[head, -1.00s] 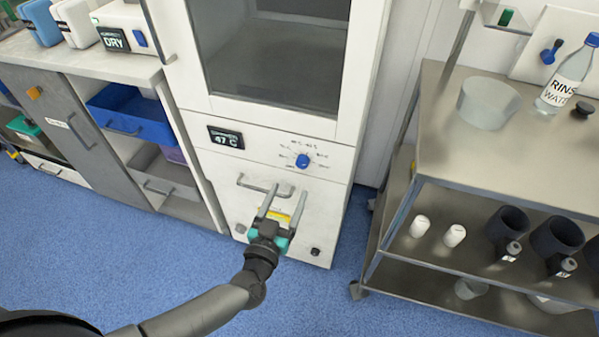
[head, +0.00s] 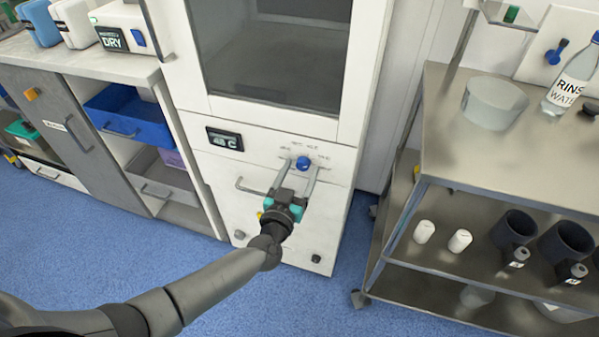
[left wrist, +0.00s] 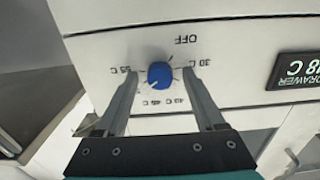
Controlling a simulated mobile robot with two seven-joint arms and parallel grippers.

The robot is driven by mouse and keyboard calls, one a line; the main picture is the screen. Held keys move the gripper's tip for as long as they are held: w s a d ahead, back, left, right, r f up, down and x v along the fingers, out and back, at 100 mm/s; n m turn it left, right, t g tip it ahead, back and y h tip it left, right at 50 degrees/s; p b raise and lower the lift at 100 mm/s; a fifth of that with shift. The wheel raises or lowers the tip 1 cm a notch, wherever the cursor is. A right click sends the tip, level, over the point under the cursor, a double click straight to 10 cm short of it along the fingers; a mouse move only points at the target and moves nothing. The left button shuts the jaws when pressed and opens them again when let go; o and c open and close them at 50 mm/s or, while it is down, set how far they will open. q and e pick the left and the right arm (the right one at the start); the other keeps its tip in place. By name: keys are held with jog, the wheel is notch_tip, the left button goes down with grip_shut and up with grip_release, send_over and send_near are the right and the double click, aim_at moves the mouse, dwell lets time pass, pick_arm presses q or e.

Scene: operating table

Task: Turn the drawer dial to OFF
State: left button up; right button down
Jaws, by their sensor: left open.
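The blue drawer dial (head: 303,163) is on the white cabinet's lower panel, and it also shows in the left wrist view (left wrist: 160,75). Printed temperature marks ring it, with an OFF mark (left wrist: 186,40) above it in the wrist view. A pale mark shows on the knob's lower left there; I cannot tell the exact setting. My left gripper (head: 301,168) is open, with one finger on each side of the dial. In the wrist view gaps show between the fingers (left wrist: 161,73) and the knob. My right gripper is not in view.
A small display (head: 225,139) is left of the dial. A drawer handle (head: 250,188) is below it, partly behind my gripper. A steel cart (head: 440,130) with a bottle and cups stands at right. Blue floor (head: 130,270) is open in front.

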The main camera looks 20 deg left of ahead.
pick_arm(q)
jog(key=shift+c, duration=0.3)
grip_shut()
